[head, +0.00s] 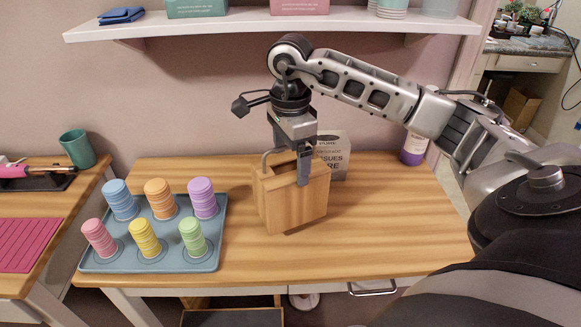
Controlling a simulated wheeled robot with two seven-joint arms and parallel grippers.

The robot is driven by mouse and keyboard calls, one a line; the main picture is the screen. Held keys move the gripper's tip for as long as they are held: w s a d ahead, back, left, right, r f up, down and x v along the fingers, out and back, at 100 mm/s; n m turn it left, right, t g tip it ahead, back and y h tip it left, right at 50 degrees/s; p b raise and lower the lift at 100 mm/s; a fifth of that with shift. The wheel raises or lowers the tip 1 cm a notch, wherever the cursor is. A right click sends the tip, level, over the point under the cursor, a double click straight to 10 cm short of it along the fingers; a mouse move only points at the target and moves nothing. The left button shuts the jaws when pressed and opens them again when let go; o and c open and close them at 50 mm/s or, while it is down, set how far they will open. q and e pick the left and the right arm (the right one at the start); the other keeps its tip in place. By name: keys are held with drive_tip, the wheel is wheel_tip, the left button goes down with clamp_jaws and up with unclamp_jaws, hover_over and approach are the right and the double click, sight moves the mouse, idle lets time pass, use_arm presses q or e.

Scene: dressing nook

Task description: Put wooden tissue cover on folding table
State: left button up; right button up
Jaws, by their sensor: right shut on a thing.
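The wooden tissue cover (290,203) is a light wood box near the middle of the wooden table (350,245), in the head view. My right gripper (293,165) comes down over it from above and is shut on its upper wall, with one finger outside the near face. The cover looks slightly tilted; I cannot tell whether its bottom touches the table. My left gripper is not in view. I cannot tell which surface is the folding table.
A grey tissue pack (333,150) and a purple bottle (413,148) stand behind the cover. A blue tray (170,262) with several coloured stacks lies left of it. A second wooden table (65,205) holds a green cup (78,149). A white shelf (240,22) hangs above.

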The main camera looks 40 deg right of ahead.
sight(290, 169)
drive_tip(key=shift+f, duration=1.5)
drive_tip(key=shift+f, duration=0.2)
drive_tip(key=o, duration=1)
wheel_tip(290, 169, up, 12)
drive_tip(key=shift+r+p, duration=0.25)
drive_tip(key=shift+p, duration=0.3)
drive_tip(key=shift+s+f, duration=0.1)
